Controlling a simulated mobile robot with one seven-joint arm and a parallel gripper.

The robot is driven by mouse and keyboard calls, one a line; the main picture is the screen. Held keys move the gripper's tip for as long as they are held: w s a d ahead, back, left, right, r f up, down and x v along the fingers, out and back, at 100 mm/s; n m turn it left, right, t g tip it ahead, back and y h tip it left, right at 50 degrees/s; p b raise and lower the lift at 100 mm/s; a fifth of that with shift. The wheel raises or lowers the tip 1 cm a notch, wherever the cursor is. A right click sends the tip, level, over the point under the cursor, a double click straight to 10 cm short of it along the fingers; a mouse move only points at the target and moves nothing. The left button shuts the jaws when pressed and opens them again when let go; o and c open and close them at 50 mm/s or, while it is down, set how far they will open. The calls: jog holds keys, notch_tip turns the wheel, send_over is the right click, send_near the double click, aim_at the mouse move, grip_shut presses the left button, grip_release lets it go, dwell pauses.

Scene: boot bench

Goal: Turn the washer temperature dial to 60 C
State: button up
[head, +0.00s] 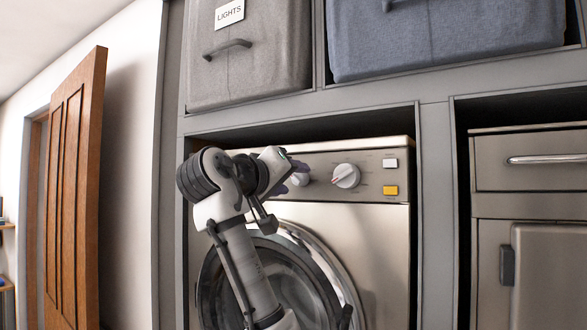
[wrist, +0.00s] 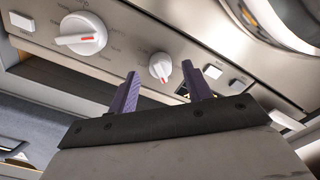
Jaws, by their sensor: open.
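The washer (head: 330,240) has two white dials with red pointer marks on its front panel. The larger dial (head: 346,175) is right of my gripper (head: 291,178) in the head view; it is at upper left in the wrist view (wrist: 83,33). The smaller dial (head: 300,179) is partly hidden by my gripper in the head view. In the wrist view the smaller dial (wrist: 160,67) shows between my open, empty purple fingertips (wrist: 160,72), which look just short of it. The printing around both dials is too small to read, so I cannot tell which sets temperature.
A white button (head: 390,162) and a yellow button (head: 390,190) sit right of the dials. The round washer door (head: 318,262) is below the panel, behind my arm. The cubby frame (head: 428,220) encloses the washer. Fabric bins (head: 280,65) sit above.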

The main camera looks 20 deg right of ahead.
jog(key=shift+x, duration=1)
jog(key=c, duration=1)
